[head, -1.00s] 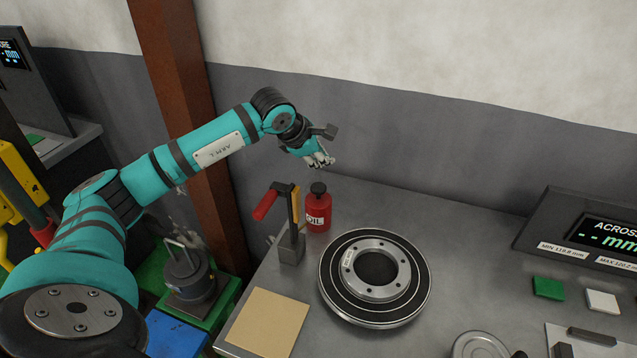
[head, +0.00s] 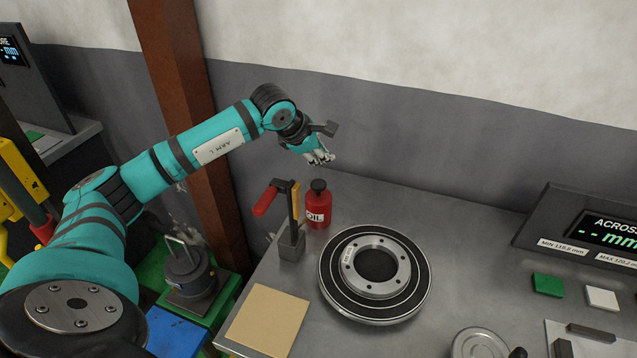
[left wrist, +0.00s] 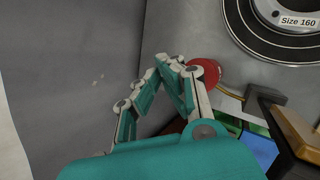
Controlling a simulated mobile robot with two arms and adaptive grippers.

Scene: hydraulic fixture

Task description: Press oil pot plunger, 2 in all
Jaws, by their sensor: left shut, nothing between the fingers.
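The oil pot (head: 318,208) is a red bottle with a white OIL label and a dark plunger cap (head: 318,186) on top. It stands upright on the grey bench, behind the clamp. My left gripper (head: 321,158) is shut and empty, a little above the plunger cap with a visible gap in the head view. In the left wrist view its closed fingers (left wrist: 176,68) partly cover the red pot (left wrist: 208,72), and the plunger is hidden there. My right gripper is not in view.
A clamp (head: 293,240) with a red handle stands just in front of the pot. A round ringed fixture (head: 414,293) sits to the right, and a tan pad (head: 266,320) lies in front. A gauge display (head: 590,232) is far right. The wall is close behind.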

